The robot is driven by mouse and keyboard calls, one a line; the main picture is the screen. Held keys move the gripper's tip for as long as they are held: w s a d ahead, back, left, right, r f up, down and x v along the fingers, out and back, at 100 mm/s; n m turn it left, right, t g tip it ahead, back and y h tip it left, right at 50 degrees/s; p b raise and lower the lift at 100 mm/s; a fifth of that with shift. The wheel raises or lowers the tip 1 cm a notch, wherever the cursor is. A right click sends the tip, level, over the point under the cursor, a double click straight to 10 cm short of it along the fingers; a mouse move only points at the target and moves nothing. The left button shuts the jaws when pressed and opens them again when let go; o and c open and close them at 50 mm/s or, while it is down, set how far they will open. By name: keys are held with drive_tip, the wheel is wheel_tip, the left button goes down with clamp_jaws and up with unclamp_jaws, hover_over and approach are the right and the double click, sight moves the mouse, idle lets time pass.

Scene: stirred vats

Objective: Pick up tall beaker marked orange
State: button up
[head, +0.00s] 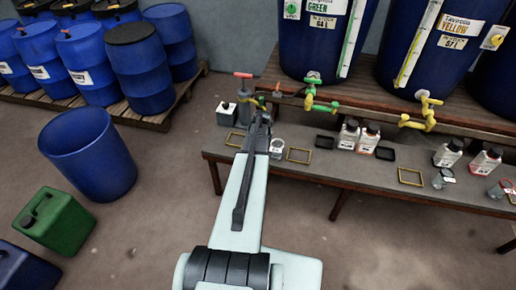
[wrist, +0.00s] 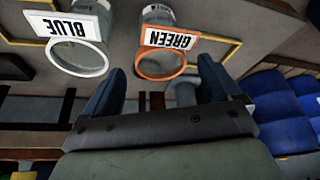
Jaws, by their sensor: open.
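In the wrist view a beaker with an orange rim and a tag reading GREEN (wrist: 161,65) shows upside down, just beyond the space between my fingers. To its left is a beaker with a white rim and a tag reading BLUE (wrist: 78,58). My gripper (wrist: 160,82) is open with nothing seen held between its fingers. In the head view my gripper (head: 259,119) is over the left part of the low bench, and a white-rimmed beaker (head: 277,146) stands to its right. My arm seems to hide the orange-rimmed beaker there. I see no tag reading orange.
The bench (head: 345,177) also holds bottles (head: 348,134), yellow frames (head: 299,155), and small beakers (head: 443,178) farther right. Blue vats (head: 326,40) with taps (head: 318,103) stand behind. Blue drums, an open blue bin (head: 88,155) and a green can (head: 55,222) are left.

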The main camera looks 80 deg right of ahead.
drive_tip(key=shift+x, duration=3.05)
drive_tip(key=shift+r, duration=0.1)
drive_tip(key=c, duration=1)
drive_tip(key=shift+r, duration=0.1)
drive_tip(key=shift+c, duration=0.2)
